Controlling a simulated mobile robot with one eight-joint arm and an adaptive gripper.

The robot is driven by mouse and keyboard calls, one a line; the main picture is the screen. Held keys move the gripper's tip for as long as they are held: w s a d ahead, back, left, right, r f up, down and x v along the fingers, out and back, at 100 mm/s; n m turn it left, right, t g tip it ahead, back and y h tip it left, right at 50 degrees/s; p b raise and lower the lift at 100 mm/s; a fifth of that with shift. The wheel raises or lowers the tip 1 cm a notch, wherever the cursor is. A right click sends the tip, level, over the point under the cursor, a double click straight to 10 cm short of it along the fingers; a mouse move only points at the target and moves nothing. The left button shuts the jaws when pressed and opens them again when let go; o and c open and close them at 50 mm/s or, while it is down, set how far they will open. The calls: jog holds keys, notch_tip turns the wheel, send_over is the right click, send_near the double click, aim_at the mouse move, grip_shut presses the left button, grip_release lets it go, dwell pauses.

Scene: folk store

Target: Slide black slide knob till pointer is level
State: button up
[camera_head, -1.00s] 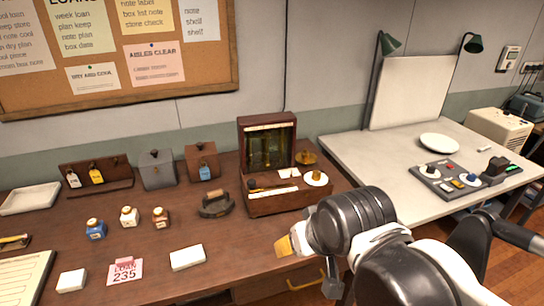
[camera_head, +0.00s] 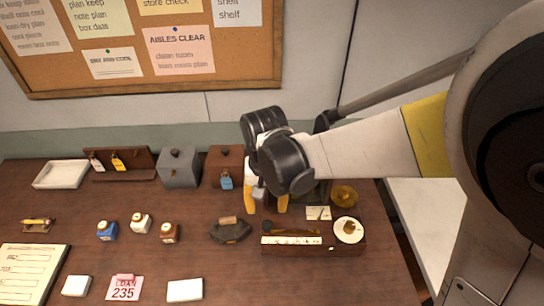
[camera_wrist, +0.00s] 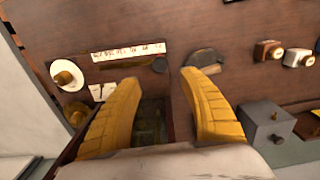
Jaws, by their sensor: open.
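A wooden balance-like box (camera_head: 312,249) stands at the right of the brown desk, its upright back part mostly hidden by my arm. A small black round knob (camera_head: 268,227), apparently the slide knob, sits at the left end of a dark bar behind a white scale strip (camera_head: 291,240). It also shows in the wrist view (camera_wrist: 160,65). A white disc with a brass piece (camera_head: 348,230) is at the box's right end. I cannot make out the pointer. My gripper (camera_head: 266,208) is open and empty, yellow fingers pointing down just behind the knob; in the wrist view (camera_wrist: 160,79) its fingertips straddle the knob's line, apparently apart from it.
A dark iron-like object (camera_head: 231,233) stands close left of the box. Small bottles (camera_head: 107,231), a grey box (camera_head: 179,168) and a brown box (camera_head: 226,163) stand farther left and behind. The desk before the box is clear.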

aim_at(267, 224)
jog(key=shift+f+b, duration=2.95)
jog(key=shift+f, duration=1.45)
jog(key=shift+f, duration=0.1)
jog(key=shift+c, duration=0.2)
jog(key=c, duration=0.9)
jog(key=shift+o, duration=0.2)
